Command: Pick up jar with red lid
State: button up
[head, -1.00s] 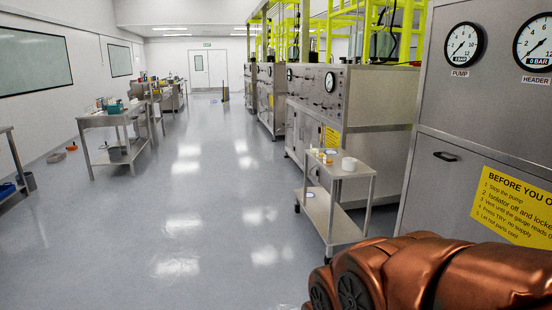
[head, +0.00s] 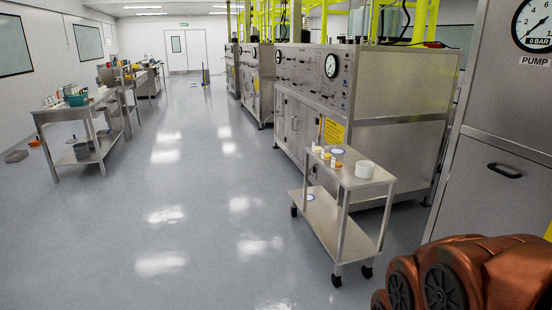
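I cannot make out a jar with a red lid for sure. Several small jars (head: 326,154) with white, yellow and orange parts stand on the steel trolley (head: 350,183) right of centre. They are too small to tell their lid colours. My gripper is not in view; only copper-coloured links of my arm show at the lower right.
A steel cabinet (head: 490,205) with a pump gauge stands close on the right. Steel machine cabinets (head: 385,105) line the right side behind the trolley. A steel bench (head: 60,112) with small items stands left. The middle floor (head: 190,200) is clear.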

aim_at(317, 143)
jog(key=z, duration=0.2)
jog(key=i, duration=1.8)
jog(key=u, duration=0.55)
jog(key=i, duration=1.9)
jog(key=u, duration=0.55)
